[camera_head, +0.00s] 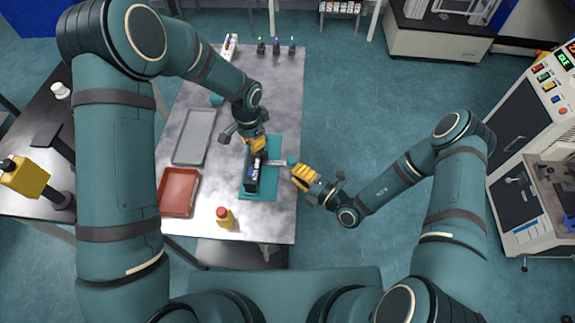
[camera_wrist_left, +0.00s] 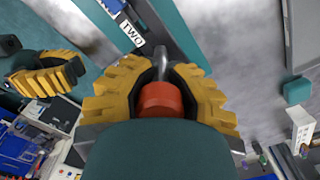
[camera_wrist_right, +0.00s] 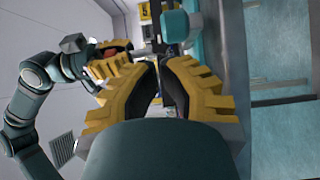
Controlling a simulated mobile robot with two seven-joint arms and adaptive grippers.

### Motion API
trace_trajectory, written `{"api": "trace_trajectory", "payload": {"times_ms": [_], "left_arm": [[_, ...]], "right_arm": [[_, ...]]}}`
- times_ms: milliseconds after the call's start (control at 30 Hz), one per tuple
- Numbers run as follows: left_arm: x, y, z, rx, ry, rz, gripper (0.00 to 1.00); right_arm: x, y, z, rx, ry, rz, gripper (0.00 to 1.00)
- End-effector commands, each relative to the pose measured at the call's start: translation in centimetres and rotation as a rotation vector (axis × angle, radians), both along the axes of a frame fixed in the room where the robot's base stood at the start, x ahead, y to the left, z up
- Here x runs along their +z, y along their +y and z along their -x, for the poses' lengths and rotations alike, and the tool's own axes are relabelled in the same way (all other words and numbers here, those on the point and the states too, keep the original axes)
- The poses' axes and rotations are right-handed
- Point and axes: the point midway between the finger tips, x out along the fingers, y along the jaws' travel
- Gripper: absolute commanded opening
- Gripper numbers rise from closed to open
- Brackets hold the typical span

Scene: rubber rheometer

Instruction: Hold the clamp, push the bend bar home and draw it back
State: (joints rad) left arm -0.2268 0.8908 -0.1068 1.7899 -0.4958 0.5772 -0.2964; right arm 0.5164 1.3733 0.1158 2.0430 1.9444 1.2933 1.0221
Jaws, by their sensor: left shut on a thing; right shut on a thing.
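The dark bending device (camera_head: 251,180) sits on a teal mat (camera_head: 262,194) on the table. My left gripper (camera_head: 257,145) is at its far end. In the left wrist view its yellow fingers are shut around the clamp's red-orange handle (camera_wrist_left: 160,98), with a metal rod beyond it. The bend bar (camera_head: 278,162) sticks out to the right of the device, with a teal knob (camera_head: 292,160) at its outer end. My right gripper (camera_head: 298,172) is shut at this outer end; the gripped part is hidden between its fingers. The knob (camera_wrist_right: 175,25) shows just beyond the fingertips.
A grey tray (camera_head: 194,137) and a red tray (camera_head: 178,192) lie on the left of the table. Several small bottles (camera_head: 276,46) stand at the back. The floor right of the table is free.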

Motion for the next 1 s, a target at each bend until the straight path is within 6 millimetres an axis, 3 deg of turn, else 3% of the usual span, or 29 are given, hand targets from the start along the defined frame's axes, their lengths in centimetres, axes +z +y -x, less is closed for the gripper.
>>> {"api": "trace_trajectory", "payload": {"times_ms": [300,800,833,900,1000], "left_arm": [[0.1,0.0,0.0,0.0,-0.001,0.0,0.0],[0.1,0.0,0.0,0.0,-0.001,0.0,0.0],[0.1,0.0,0.0,0.0,-0.001,0.0,0.23],[0.0,0.0,0.0,0.0,-0.001,0.0,0.48],[0.0,0.0,0.0,0.0,-0.001,0.001,0.49]], "right_arm": [[0.0,-3.4,3.2,0.002,0.001,0.0,0.0],[0.1,-3.7,3.7,0.005,0.0,-0.001,0.0],[0.1,-3.7,3.7,0.005,0.0,-0.001,0.0],[0.1,-3.7,3.7,0.005,0.0,-0.001,0.0],[0.1,-3.7,3.7,0.005,0.0,-0.001,0.0]]}}
